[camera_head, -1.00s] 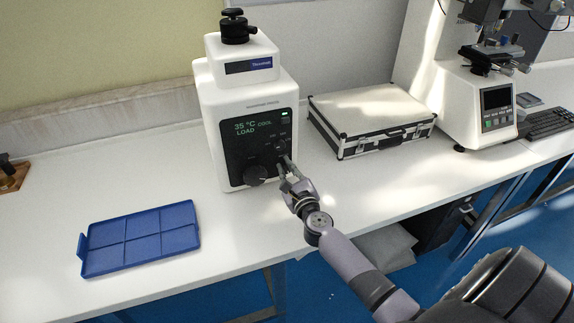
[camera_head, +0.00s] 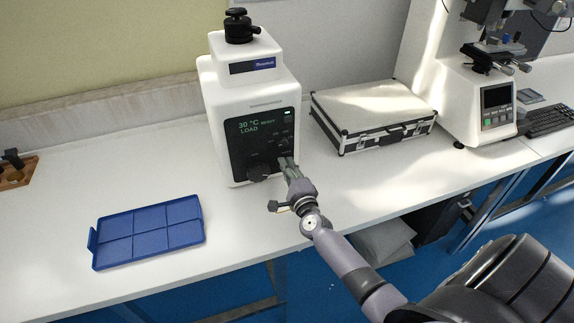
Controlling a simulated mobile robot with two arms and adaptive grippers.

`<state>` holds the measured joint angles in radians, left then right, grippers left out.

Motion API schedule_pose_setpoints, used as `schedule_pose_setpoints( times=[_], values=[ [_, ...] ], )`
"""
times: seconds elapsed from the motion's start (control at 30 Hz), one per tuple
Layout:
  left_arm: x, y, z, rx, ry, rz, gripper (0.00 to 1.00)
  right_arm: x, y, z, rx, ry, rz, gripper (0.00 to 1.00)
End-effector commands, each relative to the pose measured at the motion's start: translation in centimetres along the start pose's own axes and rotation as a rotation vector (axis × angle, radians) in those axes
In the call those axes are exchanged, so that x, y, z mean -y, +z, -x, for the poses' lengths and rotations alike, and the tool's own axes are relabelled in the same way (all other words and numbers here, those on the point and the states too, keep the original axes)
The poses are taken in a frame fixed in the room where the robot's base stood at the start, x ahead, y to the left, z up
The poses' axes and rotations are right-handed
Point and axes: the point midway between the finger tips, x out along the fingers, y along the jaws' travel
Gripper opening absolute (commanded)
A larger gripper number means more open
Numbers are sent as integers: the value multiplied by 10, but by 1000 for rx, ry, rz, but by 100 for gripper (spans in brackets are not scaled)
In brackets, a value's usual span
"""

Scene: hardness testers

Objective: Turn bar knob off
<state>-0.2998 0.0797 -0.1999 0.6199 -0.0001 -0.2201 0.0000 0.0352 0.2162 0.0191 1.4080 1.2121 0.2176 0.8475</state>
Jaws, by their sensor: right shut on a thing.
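The white mounting press (camera_head: 252,98) stands on the bench with a dark front panel (camera_head: 240,148). Its display (camera_head: 249,126) shows 30 °C and LOAD, with a small word that looks like READY. A round black knob (camera_head: 259,171) is at the panel's lower middle. My right gripper (camera_head: 287,164) is at the panel's lower right, its fingers closed together on the bar knob. The fingers cover the knob, so its angle cannot be made out. My left gripper is not in view.
A blue compartment tray (camera_head: 150,234) lies on the bench at left, with a wooden block (camera_head: 16,174) behind it. A silver case (camera_head: 372,115) stands right of the press. A white hardness tester (camera_head: 478,108) and keyboard (camera_head: 550,120) are farther right. Bench between tray and press is clear.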

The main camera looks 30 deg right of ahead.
Motion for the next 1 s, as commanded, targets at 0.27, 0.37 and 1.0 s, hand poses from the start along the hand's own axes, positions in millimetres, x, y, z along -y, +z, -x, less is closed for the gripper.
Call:
schedule_pose_setpoints(
  times=[0.27, 0.37, 1.0],
  values=[
    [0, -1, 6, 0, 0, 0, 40, -3, 0, 0, 0, 3, 176, 0],
    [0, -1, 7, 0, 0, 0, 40, -3, 0, 1, 0, 3, 215, 0],
    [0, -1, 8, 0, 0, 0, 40, -5, 0, 1, 1, 3, 277, 0]
  ],
)
